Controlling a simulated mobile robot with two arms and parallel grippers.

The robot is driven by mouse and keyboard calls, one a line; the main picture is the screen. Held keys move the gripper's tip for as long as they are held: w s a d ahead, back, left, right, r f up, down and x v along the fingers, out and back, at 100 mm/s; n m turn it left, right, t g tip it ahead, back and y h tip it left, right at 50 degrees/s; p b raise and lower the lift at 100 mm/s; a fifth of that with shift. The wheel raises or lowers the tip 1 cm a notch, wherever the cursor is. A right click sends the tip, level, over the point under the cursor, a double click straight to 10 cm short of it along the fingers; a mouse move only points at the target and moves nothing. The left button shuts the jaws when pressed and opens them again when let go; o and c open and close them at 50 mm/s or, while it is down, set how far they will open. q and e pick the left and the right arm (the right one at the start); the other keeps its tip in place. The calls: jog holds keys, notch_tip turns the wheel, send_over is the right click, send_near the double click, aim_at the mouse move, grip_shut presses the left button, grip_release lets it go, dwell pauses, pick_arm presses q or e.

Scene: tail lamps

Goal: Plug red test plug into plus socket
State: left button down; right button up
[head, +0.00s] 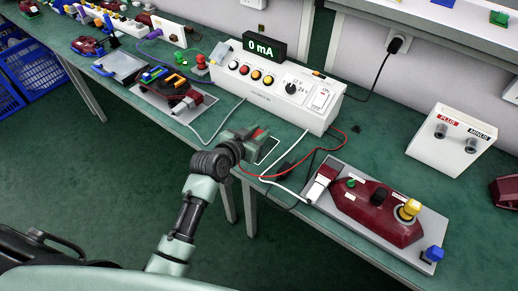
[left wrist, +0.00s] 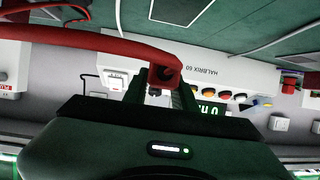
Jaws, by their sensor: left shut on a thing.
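My left gripper (head: 256,137) is shut on the red test plug (head: 259,133), above the front part of the green bench. In the left wrist view the plug (left wrist: 165,72) is between the fingers, with its thick red lead running off to the left. The plus socket (head: 441,131) is a dark round knob-like part under the red PLUS label, on the sloped face of a white box (head: 436,158) at the right. The minus socket (head: 471,145) is beside it. My gripper is well to the left of this box. My right gripper is not in view.
A white tester (head: 270,95) with a 0 mA display (head: 263,47) stands behind my gripper. A dark red tail lamp (head: 378,214) on a grey plate lies between gripper and box, nearer the front edge. Red, black and white leads cross the bench there.

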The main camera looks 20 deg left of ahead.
pick_arm(q)
notch_tip(320, 180, down, 8)
jog(key=shift+r, duration=0.15)
dwell(0.4)
jog(key=shift+f+b, duration=0.25)
jog(key=shift+b, duration=0.05)
jog(key=c, duration=1.1)
grip_release()
